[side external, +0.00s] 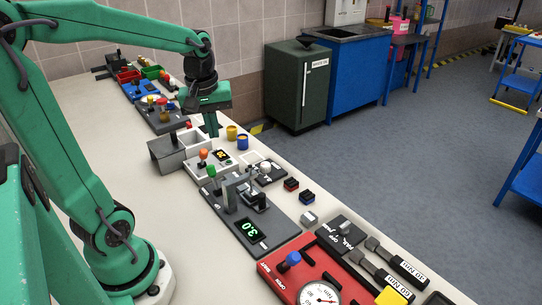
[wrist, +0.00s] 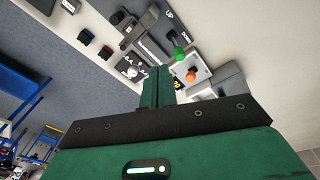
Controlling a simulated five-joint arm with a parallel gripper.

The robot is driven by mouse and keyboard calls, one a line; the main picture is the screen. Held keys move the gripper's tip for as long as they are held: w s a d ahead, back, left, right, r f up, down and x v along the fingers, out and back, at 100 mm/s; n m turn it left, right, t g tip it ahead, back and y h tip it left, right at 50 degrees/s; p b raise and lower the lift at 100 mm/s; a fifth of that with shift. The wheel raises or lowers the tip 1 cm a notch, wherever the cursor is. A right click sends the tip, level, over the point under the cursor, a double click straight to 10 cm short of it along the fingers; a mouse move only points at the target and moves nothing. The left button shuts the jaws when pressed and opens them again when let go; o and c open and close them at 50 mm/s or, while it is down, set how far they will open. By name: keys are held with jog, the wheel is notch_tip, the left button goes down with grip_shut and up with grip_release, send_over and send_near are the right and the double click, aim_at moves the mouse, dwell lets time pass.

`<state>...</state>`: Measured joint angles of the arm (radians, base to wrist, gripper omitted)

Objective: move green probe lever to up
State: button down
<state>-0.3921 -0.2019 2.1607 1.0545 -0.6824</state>
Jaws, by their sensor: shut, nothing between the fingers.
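The green probe lever (side external: 211,171) has a round green knob and stands at the left edge of a dark grey panel with a metal jack on it. In the wrist view its green knob (wrist: 179,53) is just beyond and right of my fingertips, near the UP and DOWN labels. My gripper (side external: 213,133) points down, shut and empty, above the bench behind the lever. In the wrist view my shut gripper (wrist: 160,72) is apart from the knob. The lever's lower shaft is hard to make out.
An orange-knobbed lever (side external: 203,154) on a white-framed box stands close behind the green one. A white-knobbed switch (side external: 265,168) is to the right. A grey block (side external: 167,153) stands left of my gripper. A red gauge panel (side external: 305,275) is in front. The left bench strip is clear.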

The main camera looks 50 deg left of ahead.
aim_at(214, 179)
jog(key=a+f+n+g+h, duration=0.1)
jog(key=a+f+n, duration=0.2)
jog(key=a+n, duration=0.2)
jog(key=a+f+n+g+h, duration=0.1)
jog(key=a+f+n, duration=0.3)
jog(key=a, duration=0.5)
jog(key=shift+f+n+g, duration=0.3)
jog(key=shift+n+g, duration=0.1)
jog(key=shift+n, duration=0.5)
jog(key=shift+s+f, duration=0.1)
jog(key=shift+s, duration=0.05)
jog(key=f, duration=0.3)
jog(key=s+d+f, duration=0.1)
jog(key=f, duration=0.6)
jog(key=shift+s+d, duration=0.15)
jog(key=shift+s, duration=0.15)
jog(key=shift+w+d+r, duration=0.35)
jog(key=shift+d, duration=0.15)
jog(key=shift+w+d+r, duration=0.3)
jog(key=shift+d, duration=0.15)
jog(key=shift+w+d+r, duration=0.3)
jog(key=shift+w+d, duration=0.05)
jog(key=shift+d, duration=0.3)
jog(key=shift+d+r, duration=0.1)
jog(key=shift+d, duration=0.05)
